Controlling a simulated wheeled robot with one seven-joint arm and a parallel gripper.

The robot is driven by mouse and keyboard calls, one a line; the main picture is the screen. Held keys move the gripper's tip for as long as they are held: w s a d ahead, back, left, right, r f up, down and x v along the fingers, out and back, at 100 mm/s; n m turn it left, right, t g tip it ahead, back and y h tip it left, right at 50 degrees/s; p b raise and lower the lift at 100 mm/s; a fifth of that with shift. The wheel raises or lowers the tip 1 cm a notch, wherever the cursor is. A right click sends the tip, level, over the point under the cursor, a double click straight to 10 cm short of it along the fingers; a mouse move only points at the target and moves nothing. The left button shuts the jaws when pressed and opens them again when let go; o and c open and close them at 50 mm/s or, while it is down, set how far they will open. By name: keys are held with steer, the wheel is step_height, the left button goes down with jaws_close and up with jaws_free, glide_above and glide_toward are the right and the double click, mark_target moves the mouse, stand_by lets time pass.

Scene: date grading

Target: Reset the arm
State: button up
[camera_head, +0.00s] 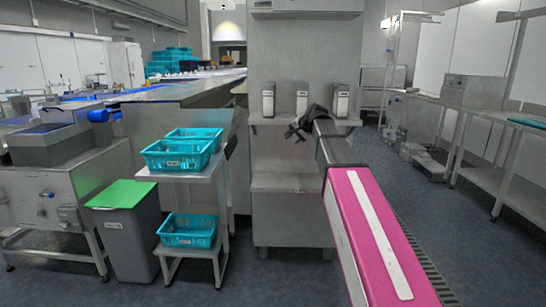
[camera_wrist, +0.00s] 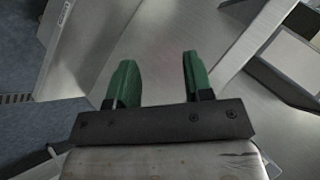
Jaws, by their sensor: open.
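My arm, with a pink link, reaches forward from the lower right in the head view. My gripper (camera_head: 297,129) is at its far end, in front of the grey metal cabinet (camera_head: 290,215) with a shelf. In the wrist view my gripper (camera_wrist: 155,80) has two green fingers standing apart with nothing between them. The gripper is open and empty. Grey metal surfaces show beyond the fingers.
Several dispensers (camera_head: 302,100) stand on the cabinet shelf close to my gripper. A white stand (camera_head: 185,175) with teal crates (camera_head: 178,155) and a green-lidded bin (camera_head: 123,194) are at left. A metal table (camera_head: 510,160) is at right.

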steer(key=s+d+f+n+g+h, duration=0.1)
steer(key=s+d+f+n+g, duration=0.1)
steer(key=s+f, duration=0.9)
steer(key=s+d+f+n+g+h, duration=0.2)
steer(key=s+f, duration=0.8)
steer(key=f, duration=0.7)
steer(key=s+d+f+n+g+h, duration=0.2)
steer(key=s+d+f+g, duration=0.2)
steer(key=s+f, duration=0.7)
step_height(320, 180, down, 3)
steer(key=shift+s+d+f, duration=0.15)
steer(key=shift+s+d, duration=0.2)
steer(key=shift+d, duration=0.55)
steer(key=shift+c, duration=0.3)
